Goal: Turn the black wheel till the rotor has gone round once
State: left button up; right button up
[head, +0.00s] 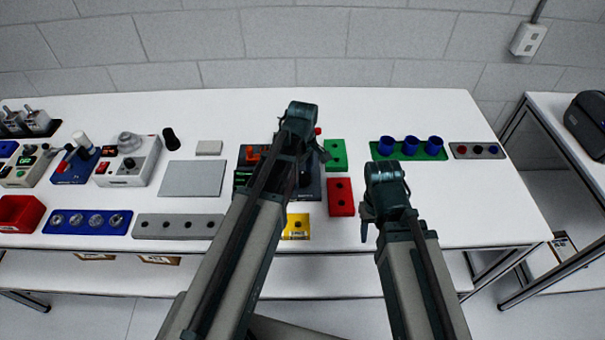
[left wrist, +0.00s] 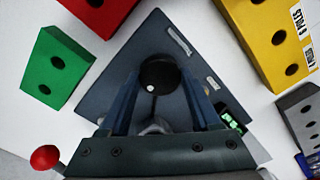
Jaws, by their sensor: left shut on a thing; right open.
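The black wheel (left wrist: 160,73), with a small white dot on its top, stands on a dark blue-grey device plate (left wrist: 190,47) in the left wrist view. My left gripper (left wrist: 160,92) has a finger on each side of the wheel and is shut on it. A green-lit display (left wrist: 231,120) shows beside my finger. My right gripper (head: 371,216) is open and empty, right of the device.
Green (head: 336,154) and red (head: 341,197) blocks with holes stand close right of the device, and a yellow block (head: 297,227) in front. A red ball knob (left wrist: 45,157) sticks up near my left gripper. Bare table lies right of my right gripper.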

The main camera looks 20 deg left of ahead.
pick_arm(q)
jog(key=m, duration=1)
jog(key=shift+m, duration=0.3)
jog(key=m, duration=1)
jog(key=shift+m, duration=0.4)
dwell(0.4)
jog(key=o, duration=1.4)
